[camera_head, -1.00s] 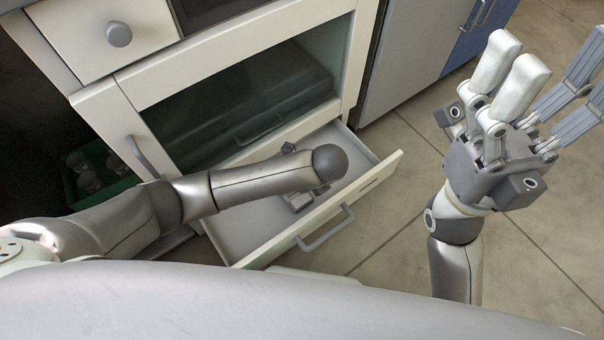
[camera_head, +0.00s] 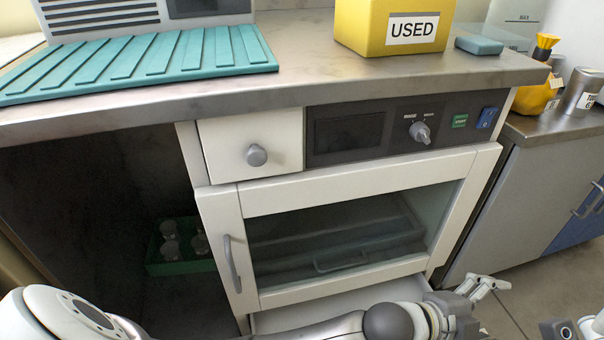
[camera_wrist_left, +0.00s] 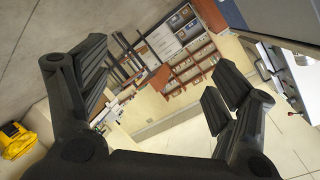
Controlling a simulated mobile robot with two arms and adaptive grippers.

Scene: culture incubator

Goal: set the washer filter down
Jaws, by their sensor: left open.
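I cannot pick out the washer filter in either view. The white washer (camera_head: 350,190) has its glass front door closed, and a tray shows dimly behind the glass. The open bottom drawer (camera_head: 345,298) shows only in part, with its inside largely hidden by my left arm. My left gripper (camera_head: 484,287) is at the right end of the drawer, in front of the washer. In the left wrist view the left gripper (camera_wrist_left: 160,80) has its fingers wide apart with nothing between them. My right gripper (camera_head: 590,326) is only partly in view at the bottom right corner.
On the counter (camera_head: 300,95) are a teal ribbed mat (camera_head: 150,65), a yellow USED box (camera_head: 385,28) and a teal block (camera_head: 479,45). A green crate (camera_head: 180,266) with bottles stands left of the washer. A grey cabinet (camera_head: 520,205) stands at the right.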

